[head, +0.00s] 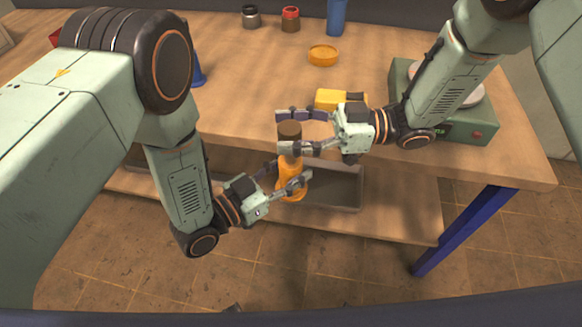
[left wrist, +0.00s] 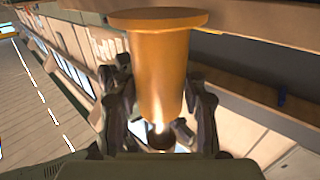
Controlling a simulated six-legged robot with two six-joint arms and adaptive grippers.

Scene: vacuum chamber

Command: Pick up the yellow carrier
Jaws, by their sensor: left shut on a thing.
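The wooden table (head: 245,90) holds an orange round dish (head: 323,54), a red-lidded jar (head: 290,18), a grey jar (head: 251,16) and a blue container (head: 337,17). A green device (head: 465,127) stands at right. A grey bin (head: 335,187) is on the lower shelf.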

